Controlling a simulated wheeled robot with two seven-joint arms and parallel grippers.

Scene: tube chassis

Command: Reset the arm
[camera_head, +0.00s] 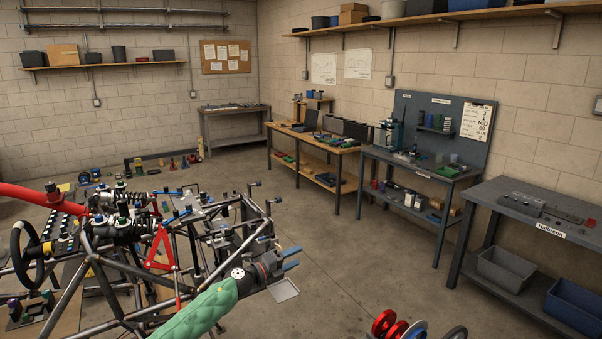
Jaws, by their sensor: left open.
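My left gripper (292,258) is at the end of my arm in the green padded sleeve, which comes in from the bottom left. Its two blue-tipped fingers are apart and point right, with nothing visible between them. It is over the floor, at the right side of the tube chassis (88,252). The chassis is a frame of grey metal tubes with a black steering wheel (22,250), coil-over parts and a red triangular bracket (160,248). My sleeve hides part of its lower tubes. My right gripper is not in view.
A grey bench (520,205) stands at the right with bins beneath. A pegboard workstation (425,165) and a wooden bench (310,140) stand farther back. Red discs (384,323) show at the bottom edge. A flat grey tray (285,290) is below the gripper. The middle floor is clear.

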